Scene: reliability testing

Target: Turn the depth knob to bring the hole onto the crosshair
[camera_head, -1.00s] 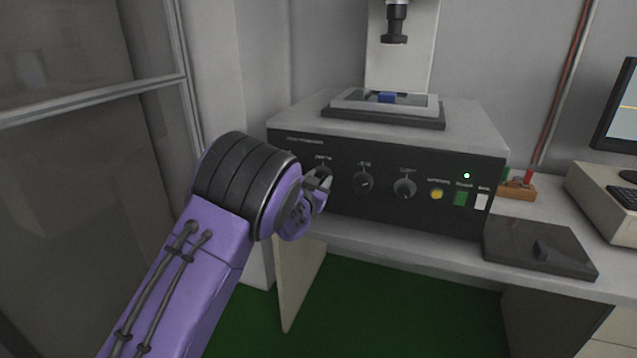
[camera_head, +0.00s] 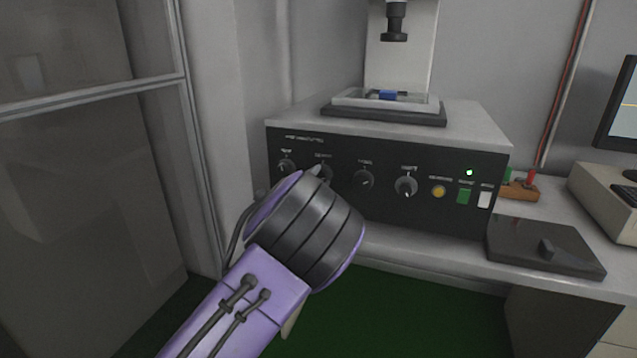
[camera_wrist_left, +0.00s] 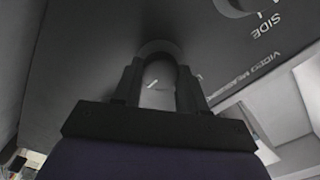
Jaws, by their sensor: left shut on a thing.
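The black control panel (camera_head: 340,201) has a row of knobs. My left gripper (camera_head: 317,171) is at the second knob from the left, under a blurred label that may read depth; my wrist hides most of this knob in the head view. In the left wrist view the fingers (camera_wrist_left: 158,88) are shut on either side of the round knob (camera_wrist_left: 158,75), which has a pale pointer mark. A blue part (camera_head: 387,95) lies on the stage (camera_head: 345,103) under the lens (camera_head: 395,22). I cannot make out its hole or a crosshair. My right gripper is not in view.
The leftmost knob (camera_head: 286,166) is close beside the gripper; two more knobs, a yellow button (camera_head: 438,191), a green button (camera_head: 464,196) and a white switch (camera_head: 485,199) lie rightward. A monitor (camera_head: 618,105) is cut off at the right edge. A dark plate (camera_head: 545,262) lies on the bench.

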